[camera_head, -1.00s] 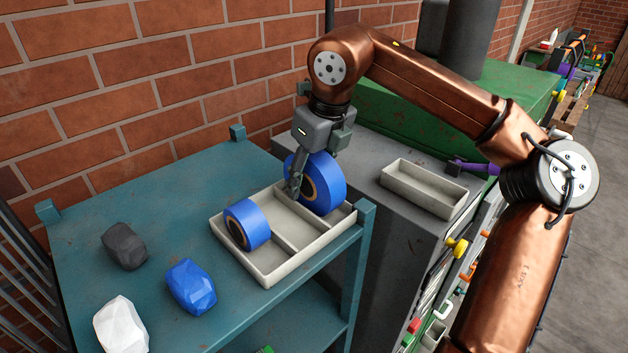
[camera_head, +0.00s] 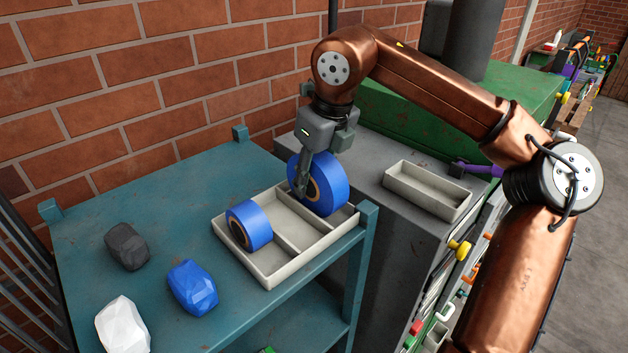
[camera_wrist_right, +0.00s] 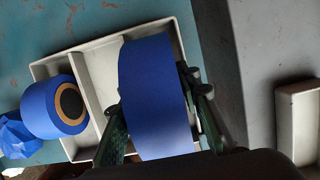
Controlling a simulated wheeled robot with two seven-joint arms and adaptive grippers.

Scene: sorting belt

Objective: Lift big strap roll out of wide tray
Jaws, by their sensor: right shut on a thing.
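The big blue strap roll (camera_head: 331,183) stands on edge in or just over the right compartment of the wide tray (camera_head: 268,281). My right gripper (camera_head: 304,190) is shut on this roll from above, one finger showing at its hub. In the right wrist view the big roll (camera_wrist_right: 155,100) sits between the fingers of the right gripper (camera_wrist_right: 160,130). I cannot tell whether its lower edge touches the tray floor. A smaller blue strap roll (camera_head: 254,222) stands in the left compartment, and it also shows in the right wrist view (camera_wrist_right: 42,108). My left gripper is not in view.
The tray stands on a teal table (camera_head: 180,205) with corner posts. Black (camera_head: 126,246), blue (camera_head: 192,287) and white (camera_head: 122,325) lumps lie on the left. A narrow empty tray (camera_head: 427,191) sits on the grey surface at right. A brick wall runs behind.

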